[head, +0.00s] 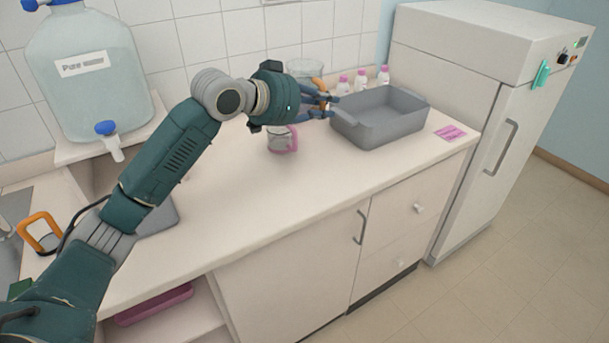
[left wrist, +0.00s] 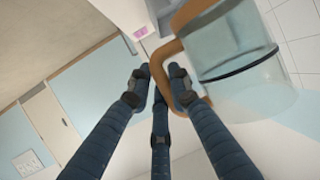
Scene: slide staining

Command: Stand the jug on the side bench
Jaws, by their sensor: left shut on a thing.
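The jug (left wrist: 235,55) is clear with a dark band and an orange-brown handle (left wrist: 170,70). My left gripper (head: 330,106) is shut on that handle; its blue fingers (left wrist: 160,90) lie around it in the left wrist view. In the head view the jug (head: 311,71) shows just behind my gripper, near the tiled wall, partly hidden by it. I cannot tell whether its base touches anything. The pale bench (head: 250,200) runs along the wall below my left arm. My right gripper is not in view.
A grey tray (head: 405,125) stands right of my gripper, with several pink-capped bottles (head: 361,80) behind it. A pink-handled cup (head: 283,142) stands below my gripper. A large water container (head: 88,75) is at left. The bench front is clear.

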